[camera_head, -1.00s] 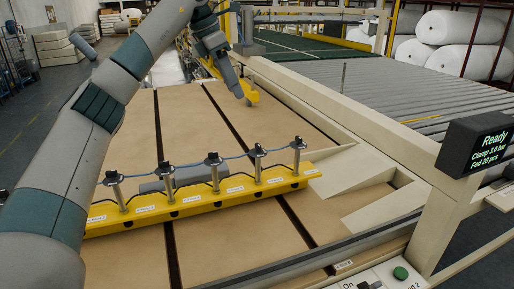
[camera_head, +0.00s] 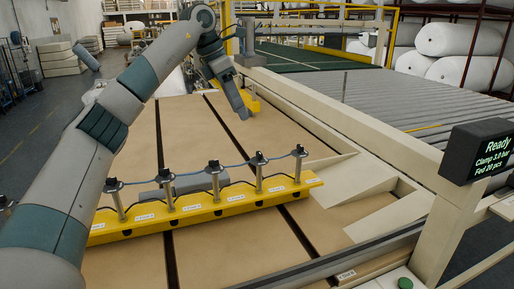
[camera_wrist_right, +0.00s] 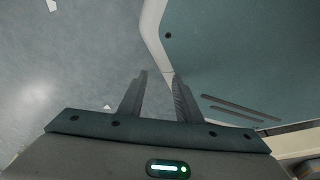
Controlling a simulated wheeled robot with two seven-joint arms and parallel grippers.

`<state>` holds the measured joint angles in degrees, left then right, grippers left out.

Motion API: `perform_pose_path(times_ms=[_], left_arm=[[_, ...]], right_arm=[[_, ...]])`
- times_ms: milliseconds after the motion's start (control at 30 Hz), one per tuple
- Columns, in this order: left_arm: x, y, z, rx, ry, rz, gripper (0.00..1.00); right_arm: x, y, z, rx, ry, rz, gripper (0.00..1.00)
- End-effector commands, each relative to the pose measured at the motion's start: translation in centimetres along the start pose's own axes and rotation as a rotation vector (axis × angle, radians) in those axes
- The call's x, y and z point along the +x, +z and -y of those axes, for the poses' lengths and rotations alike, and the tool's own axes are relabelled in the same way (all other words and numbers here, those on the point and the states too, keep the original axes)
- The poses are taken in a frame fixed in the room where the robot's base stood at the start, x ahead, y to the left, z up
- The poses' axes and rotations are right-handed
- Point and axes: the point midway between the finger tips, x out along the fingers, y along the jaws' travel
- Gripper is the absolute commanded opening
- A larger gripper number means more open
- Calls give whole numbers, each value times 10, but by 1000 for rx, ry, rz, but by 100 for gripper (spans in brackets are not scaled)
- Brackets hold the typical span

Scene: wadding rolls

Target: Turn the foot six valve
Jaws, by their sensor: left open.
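A yellow clamp bar (camera_head: 205,207) crosses the tan bed, carrying several upright metal posts with black valve tops, such as the right-end valve (camera_head: 300,150) and a middle valve (camera_head: 213,164). A blue hose links them. White labels on the bar are too small to read, so I cannot tell which is foot six. My left gripper (camera_head: 244,114) is open, pointing down over the far bed, beyond the near bar and beside a second yellow piece (camera_head: 253,104) that it partly hides. My right gripper (camera_wrist_right: 159,76) shows in the right wrist view, open and empty, fingers apart.
A display (camera_head: 482,151) reading "Ready" stands on a cream post at the right. A green button (camera_head: 404,284) is at the bottom edge. A cream rail (camera_head: 340,120) and grey rollers (camera_head: 385,98) lie right of the bed. White rolls (camera_head: 445,36) are stacked behind.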

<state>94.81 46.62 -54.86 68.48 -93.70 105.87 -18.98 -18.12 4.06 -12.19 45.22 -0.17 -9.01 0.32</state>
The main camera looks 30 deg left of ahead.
Motion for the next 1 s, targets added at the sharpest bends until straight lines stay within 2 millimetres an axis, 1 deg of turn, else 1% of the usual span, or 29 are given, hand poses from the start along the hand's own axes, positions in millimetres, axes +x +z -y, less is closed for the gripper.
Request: perform_pose_path(times_ms=[167,267,600,733,833,1000], left_arm=[[28,-1,0,0,-2,-4,43],[46,0,0,0,-3,-4,43],[106,0,1,0,-2,-2,43],[126,0,1,0,-2,-2,43],[138,0,1,0,-2,-2,43],[149,0,0,-1,0,-1,43]], right_arm=[[-6,11,-1,0,1,30,31],[-9,22,-3,0,3,58,31],[-26,76,-13,5,15,187,31],[-34,95,-18,7,20,231,31],[-38,99,-20,6,22,239,31],[-39,92,-21,5,23,227,31]])
